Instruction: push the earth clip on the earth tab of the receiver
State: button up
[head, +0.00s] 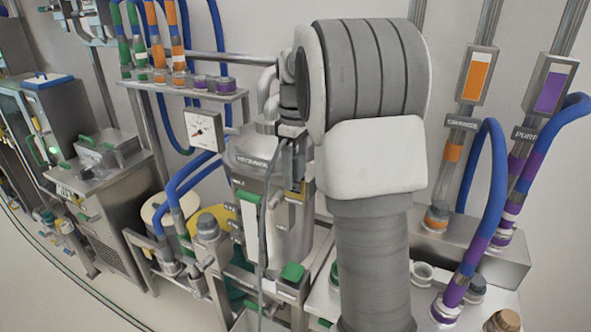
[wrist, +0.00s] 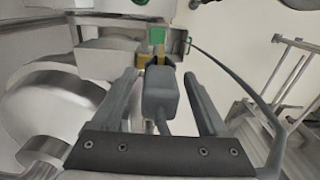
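The earth clip (wrist: 161,92) is a dark grey block with a grey cable. In the wrist view it sits between the two fingers of my gripper (wrist: 160,78). A narrow gap shows on each side of it, so my gripper looks open around it. A green-and-yellow earth tab (wrist: 157,36) stands just beyond the clip's front end. The clip's dark and yellow front meets or overlaps the tab's lower end; I cannot tell how far on it is. The steel receiver (head: 252,162) stands left of my arm in the head view, where my arm hides most of the gripper.
A grey cable (wrist: 238,82) loops down the right side of the wrist view. Blue hoses (head: 187,178) and a gauge (head: 204,130) lie left of the receiver. A metal frame (wrist: 285,80) stands at the right in the wrist view. Purple-banded hoses (head: 462,280) rise right of my arm.

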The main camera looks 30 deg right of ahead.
notch_tip(320, 180, up, 18)
jog(key=p, duration=0.1)
jog(key=shift+f, duration=0.25)
dwell(0.4)
dwell(0.3)
